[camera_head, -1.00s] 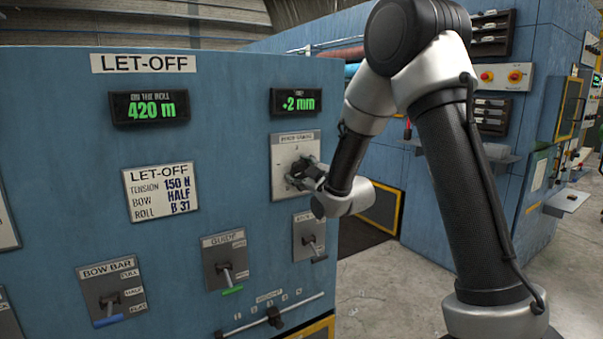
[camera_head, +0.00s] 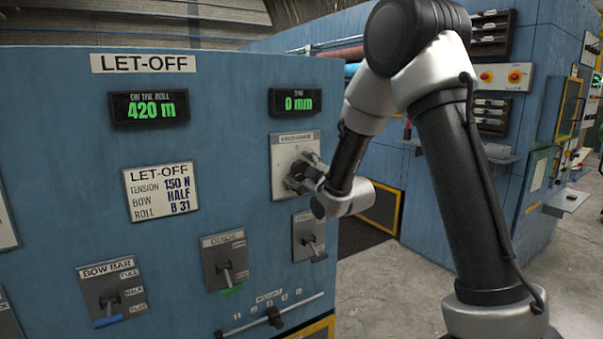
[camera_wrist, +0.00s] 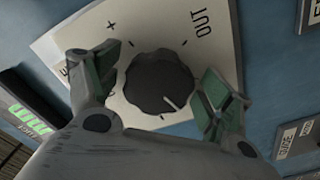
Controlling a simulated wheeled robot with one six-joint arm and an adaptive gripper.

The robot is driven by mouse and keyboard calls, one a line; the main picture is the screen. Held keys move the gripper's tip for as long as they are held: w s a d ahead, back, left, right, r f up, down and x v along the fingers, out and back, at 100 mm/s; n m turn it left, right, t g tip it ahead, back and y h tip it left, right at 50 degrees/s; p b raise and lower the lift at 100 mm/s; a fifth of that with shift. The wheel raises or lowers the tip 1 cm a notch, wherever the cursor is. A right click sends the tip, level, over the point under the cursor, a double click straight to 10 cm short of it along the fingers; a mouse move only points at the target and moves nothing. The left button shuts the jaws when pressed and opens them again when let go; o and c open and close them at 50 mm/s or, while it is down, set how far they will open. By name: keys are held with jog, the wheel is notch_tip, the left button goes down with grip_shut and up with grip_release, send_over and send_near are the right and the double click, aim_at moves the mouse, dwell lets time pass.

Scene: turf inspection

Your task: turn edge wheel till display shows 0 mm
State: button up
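The edge wheel (camera_wrist: 158,82) is a dark, scalloped knob with a white pointer line, on a pale plate (camera_wrist: 200,45) marked "OUT" and "+" in the wrist view. The pointer is toward the picture's lower right. My gripper (camera_wrist: 155,85) has one finger on each side of the wheel, spread apart; the right finger is very close to its rim and a narrow gap shows at the left. The small display (camera_head: 296,102) above the plate reads 0 mm in green.
The blue LET-OFF panel (camera_head: 60,180) also bears a 420 m display (camera_head: 150,107). Below are a bow bar lever (camera_head: 110,298), a middle lever (camera_head: 226,272), another lever (camera_head: 311,243) just under the wheel plate, and a slider (camera_head: 273,317). Open floor lies right of the panel.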

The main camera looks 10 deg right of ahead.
jog(key=shift+s, duration=0.1)
jog(key=v, duration=0.7)
jog(key=shift+s, duration=0.1)
